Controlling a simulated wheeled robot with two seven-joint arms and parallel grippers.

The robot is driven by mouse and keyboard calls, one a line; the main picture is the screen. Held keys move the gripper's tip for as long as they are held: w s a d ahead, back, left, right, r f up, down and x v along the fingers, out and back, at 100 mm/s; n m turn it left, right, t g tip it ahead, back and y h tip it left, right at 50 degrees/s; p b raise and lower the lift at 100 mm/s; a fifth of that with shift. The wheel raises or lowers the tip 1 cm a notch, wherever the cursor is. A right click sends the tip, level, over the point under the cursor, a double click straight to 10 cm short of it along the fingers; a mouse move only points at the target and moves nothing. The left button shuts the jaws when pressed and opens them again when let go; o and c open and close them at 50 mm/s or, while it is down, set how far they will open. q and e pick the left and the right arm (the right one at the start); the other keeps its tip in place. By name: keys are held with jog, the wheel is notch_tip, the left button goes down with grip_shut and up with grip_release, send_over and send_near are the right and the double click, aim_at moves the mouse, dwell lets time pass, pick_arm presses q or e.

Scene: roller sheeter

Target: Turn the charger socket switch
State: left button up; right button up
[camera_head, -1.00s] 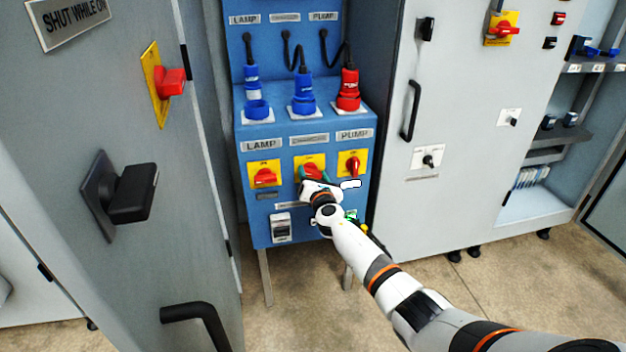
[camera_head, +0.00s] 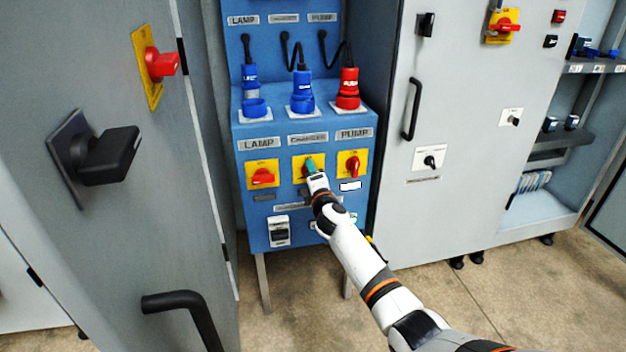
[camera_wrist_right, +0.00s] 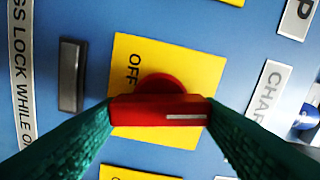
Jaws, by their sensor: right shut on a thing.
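The charger socket switch is a red knob (camera_wrist_right: 160,110) on a yellow plate (camera_wrist_right: 190,72), the middle of three on the blue socket panel (camera_head: 250,220). My right gripper (camera_head: 311,170) is at this knob. In the right wrist view its two green fingers (camera_wrist_right: 159,112) press on the two ends of the knob's bar. A white mark shows on the bar's right part, and the word OFF shows on the plate left of the knob. In the head view the gripper hides much of the knob. My left gripper is not in view.
The red lamp switch (camera_head: 263,177) and red pump switch (camera_head: 353,167) flank it closely. Blue and red plugs (camera_head: 303,88) stand above. A grey cabinet with a black handle (camera_head: 178,302) stands close at left; another grey cabinet (camera_head: 455,205) stands at right.

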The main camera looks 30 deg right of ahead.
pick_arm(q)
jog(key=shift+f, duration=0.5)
pick_arm(e)
jog(key=shift+f+m, duration=0.1)
jog(key=shift+m, duration=1.1)
pick_arm(q)
jog(key=shift+b, duration=0.3)
pick_arm(e)
jog(key=o, duration=1)
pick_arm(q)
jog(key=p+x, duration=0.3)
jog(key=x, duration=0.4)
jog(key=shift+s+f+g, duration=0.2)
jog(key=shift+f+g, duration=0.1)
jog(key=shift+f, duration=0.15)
pick_arm(e)
jog(key=v, duration=1.2)
